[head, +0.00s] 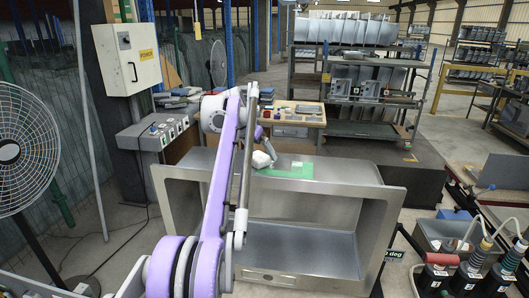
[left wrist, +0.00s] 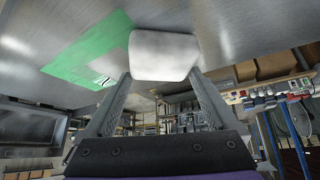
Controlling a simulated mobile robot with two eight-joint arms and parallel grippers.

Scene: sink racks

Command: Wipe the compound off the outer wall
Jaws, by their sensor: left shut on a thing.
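My left gripper (head: 268,152) is over the top of a grey metal sink unit (head: 330,185), left of a flat green patch (head: 290,169). It is shut on a white rounded pad (head: 261,159). In the left wrist view the pad (left wrist: 164,55) sits between the two fingertips, close to a brushed metal surface (left wrist: 235,25). I cannot tell whether it touches the metal. The green patch (left wrist: 85,55) lies on that metal left of the pad, partly hidden behind it. A small pale mark shows on the green. I cannot make out the compound apart from it. My right gripper is not in view.
The sink unit has an open front bay (head: 300,243). A bench with parts (head: 295,113) and loaded shelves (head: 370,90) stand behind it. A control box (head: 155,135) and a fan (head: 25,150) are on the left. Several dark canisters (head: 470,275) stand at front right.

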